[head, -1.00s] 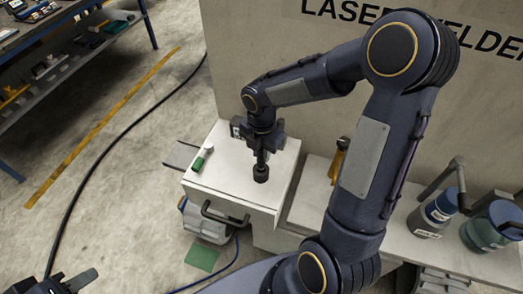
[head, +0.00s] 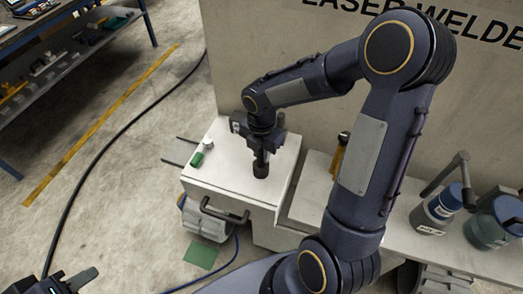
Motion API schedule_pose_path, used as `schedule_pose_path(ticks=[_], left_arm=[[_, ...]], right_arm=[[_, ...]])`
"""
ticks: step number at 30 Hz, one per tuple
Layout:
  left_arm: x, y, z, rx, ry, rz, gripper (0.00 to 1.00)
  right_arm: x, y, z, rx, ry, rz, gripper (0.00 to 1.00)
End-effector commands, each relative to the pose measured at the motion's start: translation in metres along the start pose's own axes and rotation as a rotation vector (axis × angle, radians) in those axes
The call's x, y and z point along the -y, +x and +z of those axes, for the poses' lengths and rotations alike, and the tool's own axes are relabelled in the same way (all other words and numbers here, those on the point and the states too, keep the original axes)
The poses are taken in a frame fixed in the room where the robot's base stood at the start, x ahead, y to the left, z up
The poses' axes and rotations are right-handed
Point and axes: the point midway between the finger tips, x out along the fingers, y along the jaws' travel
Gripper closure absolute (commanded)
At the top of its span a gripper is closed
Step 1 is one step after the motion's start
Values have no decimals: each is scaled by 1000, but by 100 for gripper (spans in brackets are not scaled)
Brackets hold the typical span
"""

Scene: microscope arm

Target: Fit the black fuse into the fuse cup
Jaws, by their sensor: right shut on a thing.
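My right gripper (head: 262,155) points down over the white top of the cabinet (head: 218,165). It is shut on a dark piece, which I take to be the black fuse; the fingers hide most of it. A short black cylinder (head: 261,171) shows right below the fingertips, at the cabinet top. I cannot tell whether it is the fuse's lower end or the fuse cup. My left gripper (head: 66,283) is at the bottom left corner, partly cut off; its fingers look apart and empty.
A green cylinder with a pale end (head: 201,155) lies on the cabinet top, left of the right gripper. Lidded jars (head: 437,208) stand on the ledge at right. The laser welder wall (head: 270,50) rises behind. A black cable (head: 100,150) crosses the floor.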

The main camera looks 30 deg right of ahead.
Motion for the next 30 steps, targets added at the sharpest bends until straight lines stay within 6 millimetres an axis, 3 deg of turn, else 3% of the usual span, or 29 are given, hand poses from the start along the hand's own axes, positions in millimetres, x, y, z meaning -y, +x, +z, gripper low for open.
schedule_pose_path(ticks=[27, 28, 30], left_arm=[[7, 15, 8, 0, 0, 0, 64], [6, 14, 7, 0, 0, 0, 64], [6, 14, 7, 0, 0, 0, 64]], right_arm=[[0, 24, 0, 0, 1, -1, 100], [0, 23, 0, 0, 1, -1, 77], [0, 23, 0, 0, 1, -1, 68]])
